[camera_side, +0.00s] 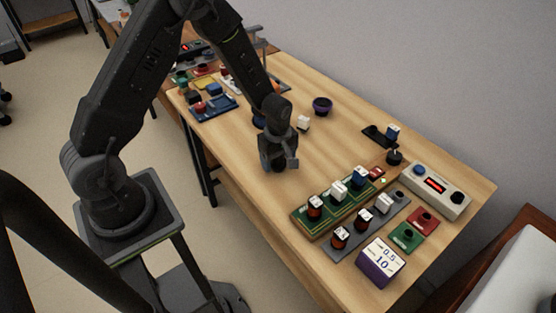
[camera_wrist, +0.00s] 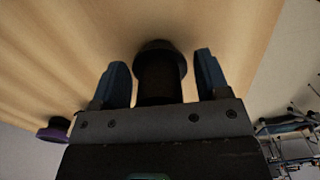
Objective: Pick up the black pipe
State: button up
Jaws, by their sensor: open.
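The black pipe (camera_wrist: 160,75) stands out dark against the wooden table in the wrist view. It has a wider, flared rim at its far end. My gripper (camera_wrist: 163,72) is open, with one blue finger on each side of the pipe. Gaps show between the pipe and both fingers, so they appear not to touch it. The near end of the pipe is hidden behind the gripper's body. In the side view my arm hides most of this spot, and I cannot make out the pipe clearly there.
A purple-rimmed cup (camera_side: 322,105) and a small white cube (camera_side: 303,122) are near my arm on the wooden table (camera_side: 335,155). A green board (camera_side: 327,218) with several blocks, a purple box (camera_side: 380,263) and a grey display box (camera_side: 436,189) occupy the near end.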

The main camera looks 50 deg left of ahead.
jog(key=c, duration=0.7)
jog(key=shift+r, duration=0.15)
